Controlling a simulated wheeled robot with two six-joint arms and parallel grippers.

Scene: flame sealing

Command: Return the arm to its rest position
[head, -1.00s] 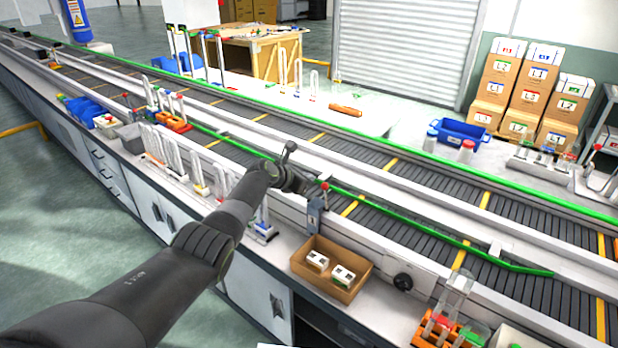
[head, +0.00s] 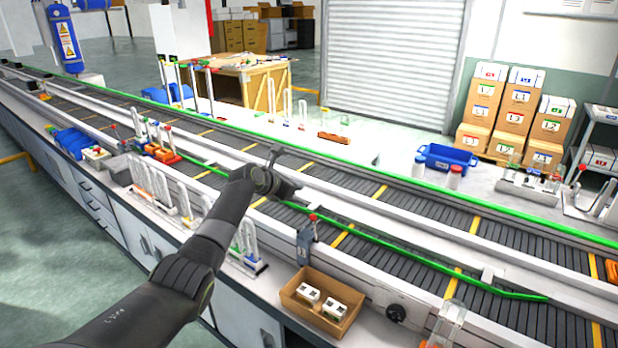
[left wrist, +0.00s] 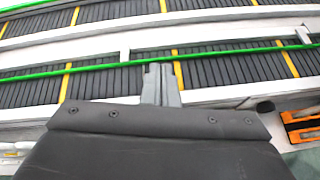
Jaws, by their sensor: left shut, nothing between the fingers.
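My left arm reaches in from the lower left in the head view, with its left gripper (head: 274,157) above the near edge of the conveyor (head: 385,218). In the left wrist view the left gripper (left wrist: 161,84) points at the green rail and the belt behind it. Its fingers are together with nothing between them. My right gripper does not show in either view.
An open cardboard box (head: 322,304) with two small white items stands on the near bench. Racks with tubes (head: 160,150) stand to the left. A blue bin (head: 447,158) and stacked cartons (head: 510,110) are at the back right.

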